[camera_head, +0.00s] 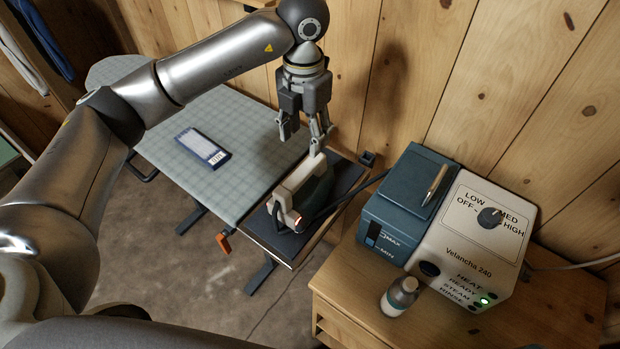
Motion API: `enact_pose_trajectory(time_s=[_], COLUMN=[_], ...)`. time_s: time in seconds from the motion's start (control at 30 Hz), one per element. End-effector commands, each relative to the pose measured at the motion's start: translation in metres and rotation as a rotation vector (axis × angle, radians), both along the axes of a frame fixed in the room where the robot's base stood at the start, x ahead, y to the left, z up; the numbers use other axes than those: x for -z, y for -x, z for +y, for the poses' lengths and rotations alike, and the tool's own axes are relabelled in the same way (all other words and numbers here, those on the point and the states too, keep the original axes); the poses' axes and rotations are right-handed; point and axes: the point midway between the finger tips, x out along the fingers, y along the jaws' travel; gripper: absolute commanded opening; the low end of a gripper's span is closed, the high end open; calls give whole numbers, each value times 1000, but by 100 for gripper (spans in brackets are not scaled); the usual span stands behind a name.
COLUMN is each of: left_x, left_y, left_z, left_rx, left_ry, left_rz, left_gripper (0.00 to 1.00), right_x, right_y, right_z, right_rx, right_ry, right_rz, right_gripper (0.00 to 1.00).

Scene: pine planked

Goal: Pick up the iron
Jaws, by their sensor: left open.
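My right gripper is not in view.
The Velancha 240 steam station (470,240) stands on a wooden cabinet (562,290) at right, with a small bottle (399,297) in front. A blue-and-white packet (202,148) lies on the board. A pine plank wall closes off the back.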

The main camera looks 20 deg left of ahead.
Motion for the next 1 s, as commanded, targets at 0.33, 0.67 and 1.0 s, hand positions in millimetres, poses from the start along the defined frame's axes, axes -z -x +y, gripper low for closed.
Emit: enact_pose_trajectory(time_s=[0.33, 0.67, 1.0], left_x=[46, 82, 101], left_y=[2, 2, 2], left_z=[-1, -1, -1], left_rx=[2, 2, 4], left_ry=[3, 4, 4], left_rz=[4, 8, 4], left_gripper=[52, 52, 52], right_x=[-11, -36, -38], right_y=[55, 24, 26], right_z=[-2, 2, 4], right_rx=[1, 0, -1], right_ry=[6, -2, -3], right_rz=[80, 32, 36], right_gripper=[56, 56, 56])
